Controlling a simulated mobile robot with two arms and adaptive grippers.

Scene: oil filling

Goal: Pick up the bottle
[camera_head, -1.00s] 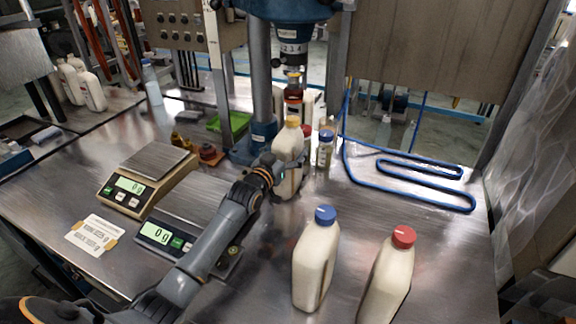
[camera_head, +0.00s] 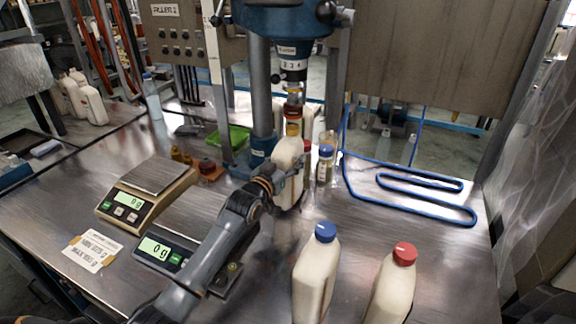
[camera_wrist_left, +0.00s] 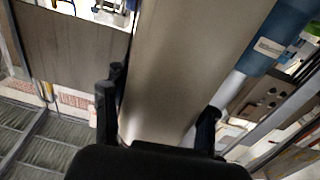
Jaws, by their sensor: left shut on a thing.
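A white bottle with a yellow-orange cap (camera_head: 287,158) is nearly upright in front of the blue press column in the head view. My left gripper (camera_head: 292,180) is shut on its body, fingers on either side. In the left wrist view, the pale bottle side (camera_wrist_left: 185,70) fills the middle between the dark fingers of the left gripper (camera_wrist_left: 160,120). I cannot tell whether its base is clear of the table. A blue-capped bottle (camera_head: 314,280) and a red-capped bottle (camera_head: 390,290) stand at the front. My right gripper is out of view.
A small blue-capped jar (camera_head: 325,167) stands close right of the held bottle. Two scales, one beige (camera_head: 150,190) and one dark (camera_head: 165,252), are on the left. Blue tubing (camera_head: 420,190) lies on the right. The press head (camera_head: 285,25) hangs above.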

